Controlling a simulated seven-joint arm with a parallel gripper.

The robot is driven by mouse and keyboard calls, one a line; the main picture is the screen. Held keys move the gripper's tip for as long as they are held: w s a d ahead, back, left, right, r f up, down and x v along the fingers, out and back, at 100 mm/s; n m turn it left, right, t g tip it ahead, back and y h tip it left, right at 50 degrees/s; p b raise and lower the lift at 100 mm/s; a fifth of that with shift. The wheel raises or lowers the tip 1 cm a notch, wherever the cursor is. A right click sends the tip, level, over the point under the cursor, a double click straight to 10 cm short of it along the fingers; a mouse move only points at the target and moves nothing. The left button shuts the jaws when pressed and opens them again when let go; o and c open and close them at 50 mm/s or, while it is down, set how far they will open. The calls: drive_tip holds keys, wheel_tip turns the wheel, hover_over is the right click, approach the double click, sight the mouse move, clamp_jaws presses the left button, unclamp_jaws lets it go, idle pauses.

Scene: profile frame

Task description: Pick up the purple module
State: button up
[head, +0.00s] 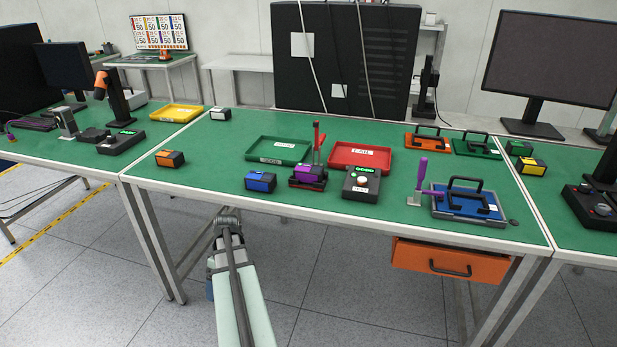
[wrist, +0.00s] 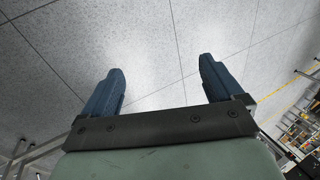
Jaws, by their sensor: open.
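The purple module (head: 309,171) sits in a dark fixture (head: 306,183) near the front edge of the green table. A red upright lever (head: 317,143) rises at the fixture, just behind the module. My gripper (wrist: 161,66) is open and empty in the wrist view, its two blue fingers spread over bare floor. In the head view my arm is low, in front of the table and below its top, well apart from the module. The fingers are hardly visible there. The module does not show in the wrist view.
A blue module (head: 260,181) stands left of the fixture and a dark box with a green display (head: 361,183) right of it. A green tray (head: 278,150) and a red tray (head: 360,157) lie behind. The table's front edge (head: 330,213) lies between my arm and these things.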

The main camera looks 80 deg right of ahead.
drive_tip(key=s+d+r+t+h, duration=0.1)
drive_tip(key=s+d+r+t, duration=0.1)
drive_tip(key=s+d+r, duration=0.9)
drive_tip(key=s+d+r+t+h, duration=0.1)
drive_tip(key=s+d+r, duration=0.85)
drive_tip(key=r, duration=0.35)
drive_tip(key=h, duration=0.2)
approach(310, 168)
drive_tip(key=f, duration=0.1)
drive_tip(key=w+f, duration=0.1)
drive_tip(key=f, duration=0.1)
drive_tip(key=shift+w+a+f+n+t, duration=0.1)
drive_tip(key=shift+w+f+n+t, duration=0.1)
drive_tip(key=shift+f+n+t, duration=0.15)
drive_tip(key=shift+x, duration=2.65)
drive_tip(key=shift+s+a+f, duration=0.1)
drive_tip(key=shift+s+f, duration=0.1)
drive_tip(key=shift+f, duration=0.05)
drive_tip(key=c, duration=1.3)
wheel_tip(310, 168, up, 11)
drive_tip(key=shift+f, duration=0.25)
